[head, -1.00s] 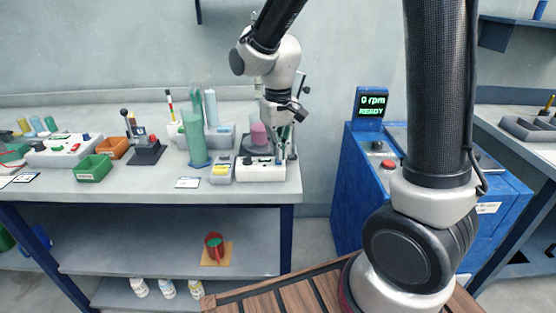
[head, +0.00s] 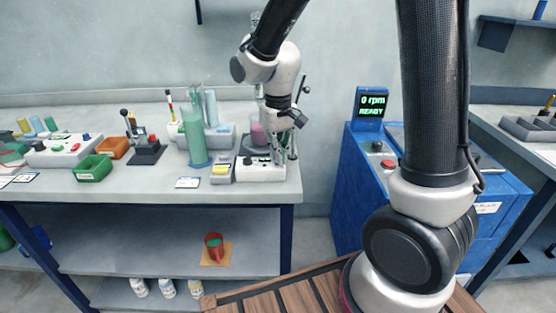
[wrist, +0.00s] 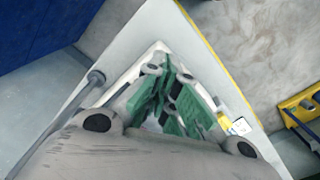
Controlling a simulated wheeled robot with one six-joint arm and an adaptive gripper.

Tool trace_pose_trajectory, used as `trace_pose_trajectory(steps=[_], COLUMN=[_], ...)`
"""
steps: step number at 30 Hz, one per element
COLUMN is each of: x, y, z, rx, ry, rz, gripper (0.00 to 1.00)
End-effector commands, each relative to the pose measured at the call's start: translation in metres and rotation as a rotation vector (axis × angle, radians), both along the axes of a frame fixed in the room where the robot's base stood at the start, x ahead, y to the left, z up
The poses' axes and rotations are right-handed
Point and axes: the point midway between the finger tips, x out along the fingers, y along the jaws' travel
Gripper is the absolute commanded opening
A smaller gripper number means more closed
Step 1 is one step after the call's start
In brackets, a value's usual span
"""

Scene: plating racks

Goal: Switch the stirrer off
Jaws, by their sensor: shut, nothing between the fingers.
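The stirrer (head: 262,172) is a low white unit at the right end of the bench, with small dark controls on its front part. A vessel with pink liquid (head: 257,134) stands at its back, partly hidden by my arm. My gripper (head: 281,147) is over the right side of the stirrer, its fingers shut and empty. In the wrist view the green-padded fingers (wrist: 168,103) are close together over a pale surface. I cannot tell whether the fingertips touch a control; the switch itself is too small to make out.
A tall green cylinder (head: 195,140) and a small grey box with a yellow top (head: 220,173) stand left of the stirrer. A thin metal stand (head: 294,135) is close on the gripper's right. A blue machine (head: 362,185) reading "0 rpm READY" stands farther right.

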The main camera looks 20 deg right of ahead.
Motion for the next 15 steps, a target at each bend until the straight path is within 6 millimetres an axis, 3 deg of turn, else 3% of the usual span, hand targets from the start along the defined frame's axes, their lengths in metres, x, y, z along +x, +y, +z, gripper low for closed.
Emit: trace_pose_trajectory(steps=[9, 15], x=[-0.0004, 0.0006], y=[-0.0002, 0.0002], z=[-0.0051, 0.0034], rx=[0.0, 0.001], ry=[0.002, -0.003], rz=[0.0, 0.0], gripper=[0.0, 0.0])
